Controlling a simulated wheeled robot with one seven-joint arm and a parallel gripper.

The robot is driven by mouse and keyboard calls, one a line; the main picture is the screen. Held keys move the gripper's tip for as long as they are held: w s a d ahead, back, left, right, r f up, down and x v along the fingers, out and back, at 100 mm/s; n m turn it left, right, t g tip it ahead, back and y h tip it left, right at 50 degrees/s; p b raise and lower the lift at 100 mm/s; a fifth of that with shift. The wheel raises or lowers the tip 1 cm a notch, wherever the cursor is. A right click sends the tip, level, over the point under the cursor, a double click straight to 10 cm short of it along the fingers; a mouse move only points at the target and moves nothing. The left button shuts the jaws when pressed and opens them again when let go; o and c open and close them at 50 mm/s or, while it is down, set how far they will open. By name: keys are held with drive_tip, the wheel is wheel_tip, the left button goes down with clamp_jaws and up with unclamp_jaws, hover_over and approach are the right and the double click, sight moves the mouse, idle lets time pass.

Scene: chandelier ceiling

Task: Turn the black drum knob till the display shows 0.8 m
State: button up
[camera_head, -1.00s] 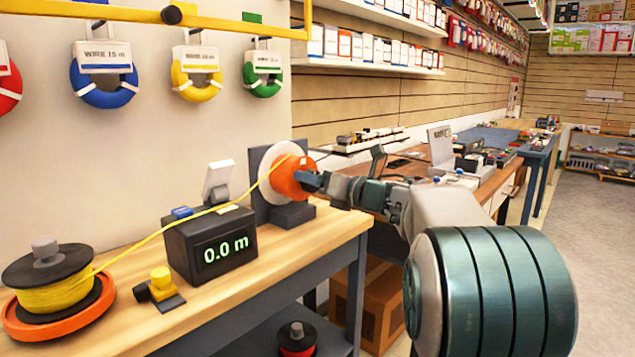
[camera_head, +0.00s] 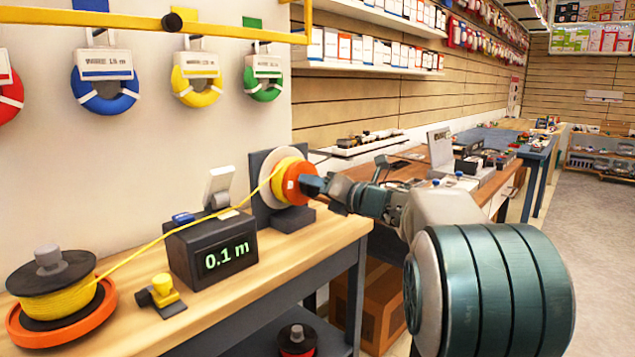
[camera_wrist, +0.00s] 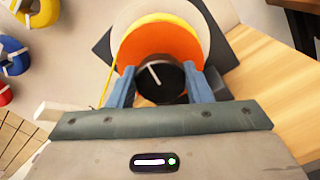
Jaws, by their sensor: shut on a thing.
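The black drum knob (camera_wrist: 158,78) sits at the centre of the orange drum face (camera_wrist: 140,49) in the wrist view, with a white line on it pointing to the upper left. My gripper (camera_wrist: 160,88) is shut on the knob, one blue finger on each side. Yellow wire is wound on the drum behind the orange face. The display (camera_head: 227,256) on the black meter box reads 0.1 m in green.
Yellow wire (camera_head: 180,240) runs from the supply spool (camera_head: 55,300) at the left over the meter box to the drum. A small yellow-topped device (camera_head: 163,290) stands on the wooden bench (camera_head: 280,262). Wire coils hang on the wall behind.

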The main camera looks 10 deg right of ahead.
drive_tip(key=m+p, duration=0.5)
drive_tip(key=m, duration=0.2)
drive_tip(key=m+p, duration=0.6)
drive_tip(key=m, duration=0.2)
drive_tip(key=m+p, duration=0.5)
drive_tip(key=m, duration=0.3)
drive_tip(key=shift+f, duration=0.4)
drive_tip(key=shift+p, duration=0.35)
drive_tip(key=o, duration=1)
drive_tip(key=shift+s, duration=0.15)
drive_tip(key=v, duration=1.3)
drive_tip(key=shift+s+d, duration=0.25)
